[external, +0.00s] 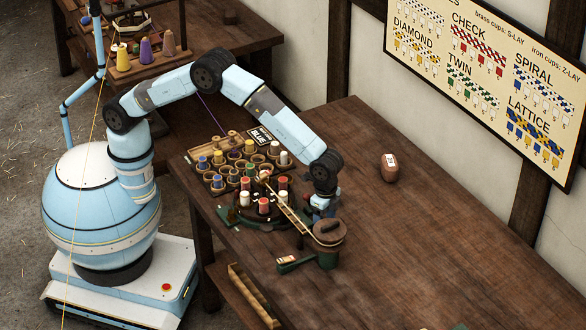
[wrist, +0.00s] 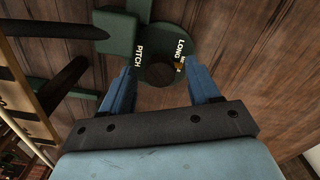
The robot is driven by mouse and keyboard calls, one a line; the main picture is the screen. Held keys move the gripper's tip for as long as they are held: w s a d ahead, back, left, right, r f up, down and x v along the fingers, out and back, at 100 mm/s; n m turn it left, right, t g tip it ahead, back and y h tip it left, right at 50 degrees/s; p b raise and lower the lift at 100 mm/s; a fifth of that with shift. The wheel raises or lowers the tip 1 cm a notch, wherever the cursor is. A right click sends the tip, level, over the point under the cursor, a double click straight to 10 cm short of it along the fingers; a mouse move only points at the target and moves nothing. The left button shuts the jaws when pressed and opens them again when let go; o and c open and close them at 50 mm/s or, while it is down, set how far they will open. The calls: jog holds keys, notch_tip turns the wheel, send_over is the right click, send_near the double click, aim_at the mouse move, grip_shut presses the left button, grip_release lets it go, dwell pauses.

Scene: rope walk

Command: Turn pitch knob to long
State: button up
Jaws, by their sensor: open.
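In the wrist view the pitch knob (wrist: 160,74) is a dark round knob on a green plate (wrist: 187,31). The plate carries the words PITCH on the left and LONG on the upper right, plus a smaller, partly hidden word below LONG. A small orange mark (wrist: 178,66) shows beside that word. My gripper (wrist: 163,86) is open, with one blue finger on each side of the knob and visible gaps between. In the external view my gripper (external: 322,206) points down at the machine on the bench, and I cannot make out the knob there.
A dark drum on a green post (external: 328,256) stands in front of my gripper, with a slanted wooden bar (external: 290,212) close to its left. Several coloured bobbins (external: 264,206) stand further left. A brown tagged object (external: 389,167) lies right.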

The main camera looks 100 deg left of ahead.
jog(key=c, duration=1)
jog(key=shift+c, duration=0.2)
jog(key=shift+n, duration=0.3)
jog(key=n, duration=0.4)
jog(key=shift+n, duration=2.1)
jog(key=o, duration=1)
